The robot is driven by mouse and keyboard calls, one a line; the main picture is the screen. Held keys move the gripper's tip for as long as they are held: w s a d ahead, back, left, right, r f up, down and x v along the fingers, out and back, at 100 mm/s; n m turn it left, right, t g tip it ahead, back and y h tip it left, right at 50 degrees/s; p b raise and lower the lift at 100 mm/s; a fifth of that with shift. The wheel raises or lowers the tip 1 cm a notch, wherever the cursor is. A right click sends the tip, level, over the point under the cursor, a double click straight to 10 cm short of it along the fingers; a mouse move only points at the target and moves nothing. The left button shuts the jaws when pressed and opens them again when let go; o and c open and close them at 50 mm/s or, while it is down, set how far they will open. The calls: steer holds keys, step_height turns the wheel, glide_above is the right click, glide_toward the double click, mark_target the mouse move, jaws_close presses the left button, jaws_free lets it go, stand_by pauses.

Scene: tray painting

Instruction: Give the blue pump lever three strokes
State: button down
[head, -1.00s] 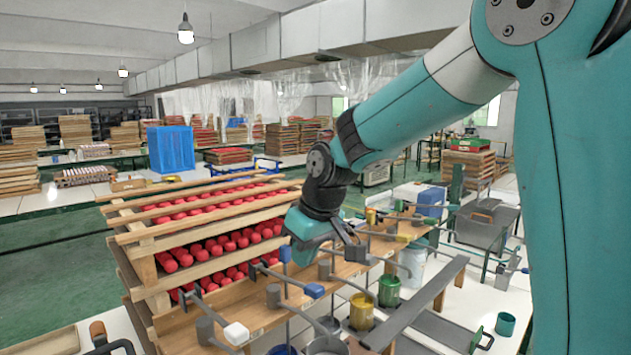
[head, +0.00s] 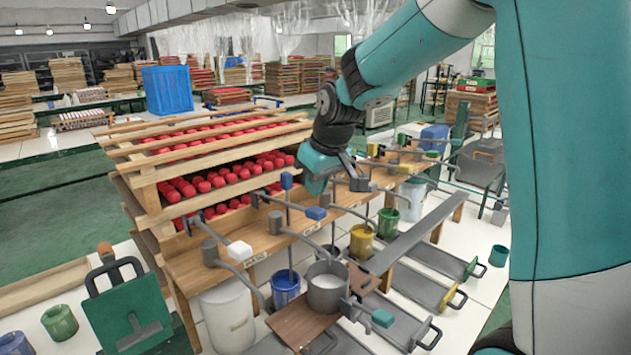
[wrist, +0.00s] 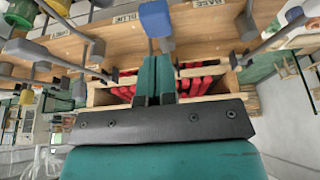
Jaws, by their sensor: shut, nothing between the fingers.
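The blue pump lever (head: 316,213) ends in a blue block grip in the middle of the head view, on the near side of the wooden bench. My gripper (head: 317,188) is shut and empty, with its fingertips just above this grip; I cannot tell whether they touch. In the wrist view, the shut fingers of my gripper (wrist: 156,80) point toward a blue block (wrist: 155,18), apart from it in the picture. A second blue piece (head: 287,181) tops an upright rod above the blue bucket (head: 285,287).
A white-grip lever (head: 239,251) stands close at the left. A steel pot (head: 326,290), a yellow bucket (head: 361,243) and a green bucket (head: 388,223) stand below the bench at right. A rack of red pieces (head: 210,143) rises behind.

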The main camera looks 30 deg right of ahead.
steer(key=shift+f+b, duration=4.3)
steer(key=shift+f, duration=1.4)
step_height(320, 180, up, 12)
steer(key=p, duration=0.9)
steer(key=shift+f+p, duration=0.15)
steer(key=shift+p, duration=0.15)
steer(key=shift+f, duration=0.1)
steer(key=shift+f, duration=0.1)
steer(key=shift+f+b, duration=4.4)
steer(key=shift+f, duration=1.25)
step_height(320, 180, up, 12)
steer(key=p, duration=0.9)
steer(key=shift+f, duration=0.25)
